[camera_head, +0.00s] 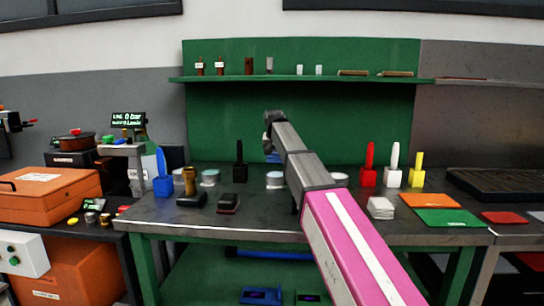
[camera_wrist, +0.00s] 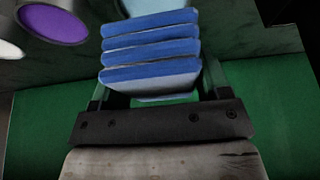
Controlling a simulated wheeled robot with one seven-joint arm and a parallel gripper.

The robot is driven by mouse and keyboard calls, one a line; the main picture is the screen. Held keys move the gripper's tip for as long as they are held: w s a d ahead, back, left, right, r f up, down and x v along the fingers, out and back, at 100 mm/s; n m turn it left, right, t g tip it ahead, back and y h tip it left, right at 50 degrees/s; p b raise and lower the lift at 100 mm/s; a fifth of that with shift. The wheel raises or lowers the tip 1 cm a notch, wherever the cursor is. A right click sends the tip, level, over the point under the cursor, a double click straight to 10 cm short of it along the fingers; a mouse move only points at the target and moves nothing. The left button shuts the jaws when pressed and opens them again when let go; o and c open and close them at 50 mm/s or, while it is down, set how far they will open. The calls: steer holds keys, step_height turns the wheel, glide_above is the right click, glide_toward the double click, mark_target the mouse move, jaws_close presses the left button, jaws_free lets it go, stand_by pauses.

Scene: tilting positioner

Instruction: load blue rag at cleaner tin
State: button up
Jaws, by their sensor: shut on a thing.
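The blue rag (camera_wrist: 150,48) is a folded stack of blue layers with pale edges. In the wrist view it sits between the two fingers of my gripper (camera_wrist: 155,84), which is shut on it. In the head view my gripper (camera_head: 272,138) is above the back of the bench, and a bit of the blue rag (camera_head: 273,157) shows below it. Several round tins (camera_head: 209,177) stand along the back of the bench. In the wrist view a tin with purple inside (camera_wrist: 54,22) is at upper left, apart from the rag. I cannot tell which tin is the cleaner tin.
Brushes in holders stand left (camera_head: 163,176) and right (camera_head: 393,170) on the dark bench (camera_head: 270,222). A white stack (camera_head: 380,207) and coloured mats (camera_head: 450,217) lie at right. A green shelf (camera_head: 300,79) runs along the back panel.

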mark_target(276, 174)
steer(key=shift+w+d, duration=0.15)
steer(key=shift+w, duration=0.3)
steer(key=shift+f, duration=3)
steer(key=shift+f, duration=0.6)
steer(key=shift+r, duration=0.1)
steer(key=shift+r, duration=3.5)
steer(key=shift+s, duration=0.1)
